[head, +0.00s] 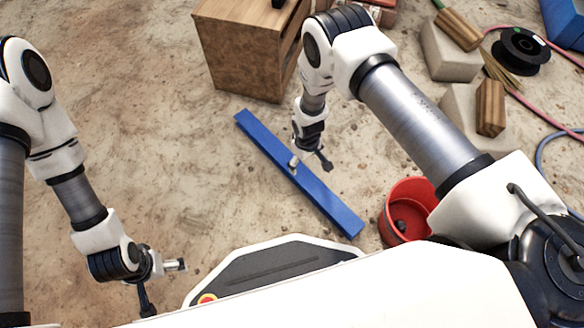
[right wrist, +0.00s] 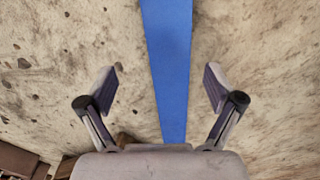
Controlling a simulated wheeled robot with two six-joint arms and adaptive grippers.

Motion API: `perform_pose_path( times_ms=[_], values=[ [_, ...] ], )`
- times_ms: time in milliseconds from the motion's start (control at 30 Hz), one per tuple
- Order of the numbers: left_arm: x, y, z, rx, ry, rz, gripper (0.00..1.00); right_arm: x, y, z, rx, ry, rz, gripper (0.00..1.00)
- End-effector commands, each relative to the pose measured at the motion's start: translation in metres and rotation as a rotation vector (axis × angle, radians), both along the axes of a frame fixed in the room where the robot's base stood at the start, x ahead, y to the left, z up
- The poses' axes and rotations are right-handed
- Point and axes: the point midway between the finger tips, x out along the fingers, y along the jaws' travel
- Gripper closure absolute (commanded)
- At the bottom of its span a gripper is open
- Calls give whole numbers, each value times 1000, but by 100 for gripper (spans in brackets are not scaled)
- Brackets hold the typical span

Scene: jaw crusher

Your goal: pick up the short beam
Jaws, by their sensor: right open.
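The short beam (head: 333,207) is a flat blue bar lying on the ground, slanting from upper left to lower right in the head view. In the right wrist view the beam (right wrist: 168,60) runs lengthwise between my two fingers. My right gripper (head: 309,163) is over the middle of the beam. It also shows in the right wrist view (right wrist: 160,88), open, with a finger on each side of the beam and gaps to both. My left gripper (head: 162,285) is at the lower left, away from the beam, with its fingers apart and nothing between them.
A wooden cabinet (head: 240,60) stands behind the beam. A red bucket (head: 388,232) with something dark inside is close to the beam's right end. Concrete blocks (head: 447,58), a brush and a black cable reel (head: 521,50) lie at the upper right. Bare ground lies left of the beam.

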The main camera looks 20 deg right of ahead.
Motion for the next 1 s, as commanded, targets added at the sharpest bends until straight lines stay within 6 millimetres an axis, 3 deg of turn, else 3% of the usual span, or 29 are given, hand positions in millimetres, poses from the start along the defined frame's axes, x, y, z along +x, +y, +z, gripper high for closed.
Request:
perform_pose_path(
  times_ms=[33, 133, 367, 600, 833, 867, 1000],
  values=[
    [0, 0, -4, 0, 1, -1, 0, 17, 11, -5, 3, -3, 29, 8],
    [0, 0, -9, 0, 1, -1, 0, 31, 20, -10, 3, 1, 59, 8],
    [0, 0, -28, 0, -1, 1, 0, 31, 22, -40, 3, 3, 63, 8],
    [2, 1, -60, 1, -5, 8, 0, 28, 24, -81, 3, 1, 60, 8],
    [3, 1, -57, 1, -7, 9, 0, 28, 23, -80, 3, 2, 61, 8],
    [3, 1, -57, 1, -7, 9, 0, 28, 23, -80, 3, 2, 61, 15],
    [2, 1, -57, 1, -7, 9, 0, 28, 23, -80, 3, 2, 61, 65]
  ],
)
